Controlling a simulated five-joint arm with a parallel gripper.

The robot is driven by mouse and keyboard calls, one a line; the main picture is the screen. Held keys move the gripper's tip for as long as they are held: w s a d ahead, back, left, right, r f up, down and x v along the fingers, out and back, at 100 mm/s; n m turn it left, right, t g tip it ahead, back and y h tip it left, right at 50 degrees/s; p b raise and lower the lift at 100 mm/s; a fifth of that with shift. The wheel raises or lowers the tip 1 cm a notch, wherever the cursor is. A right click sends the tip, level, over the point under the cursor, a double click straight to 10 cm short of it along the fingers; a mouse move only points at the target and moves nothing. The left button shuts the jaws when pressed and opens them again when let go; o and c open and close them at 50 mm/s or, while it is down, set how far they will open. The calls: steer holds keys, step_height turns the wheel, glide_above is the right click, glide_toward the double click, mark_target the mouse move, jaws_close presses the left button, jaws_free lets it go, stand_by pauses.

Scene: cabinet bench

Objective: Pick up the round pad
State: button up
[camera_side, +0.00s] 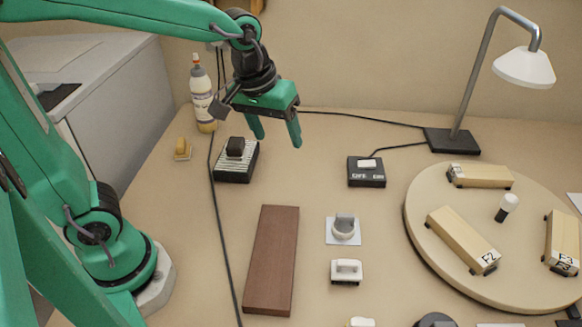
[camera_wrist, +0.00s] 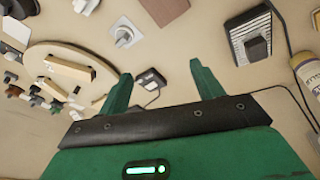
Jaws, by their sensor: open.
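A round grey pad-like piece with an upright grip (camera_side: 343,231) sits on a white square plate (camera_side: 355,240) at the middle of the bench. It also shows at the upper left of the wrist view (camera_wrist: 124,38). A dark round piece (camera_side: 437,321) is cut off by the bottom edge of the side view; I cannot tell which of the two is the round pad. My gripper (camera_side: 278,141) is open and empty, raised above the back of the bench, apart from both. Its two green fingers are spread in the wrist view (camera_wrist: 160,82).
A striped block with a dark knob (camera_side: 234,174) and a bottle (camera_side: 202,95) stand near my gripper. A switch box (camera_side: 367,181), brown board (camera_side: 272,262) and white handled piece (camera_side: 346,271) lie around. A round turntable (camera_side: 418,222) bears wooden blocks; a lamp (camera_side: 455,138) stands behind.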

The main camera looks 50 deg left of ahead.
steer(key=w+d+f+n+g, duration=0.1)
steer(key=w+d+f+n, duration=0.1)
steer(key=w+d+f, duration=0.35)
steer(key=n+g, duration=0.2)
steer(key=n, duration=0.1)
glide_above(346, 215)
steer(key=shift+y, duration=0.3)
step_height(346, 215, down, 7)
steer(key=shift+s+d+f, duration=0.1)
steer(key=shift+d+f, duration=0.05)
steer(key=shift+f, duration=0.05)
steer(key=shift+f, duration=1.3)
steer(key=shift+f, duration=0.1)
steer(key=shift+f, duration=2.5)
steer(key=c, duration=1.1)
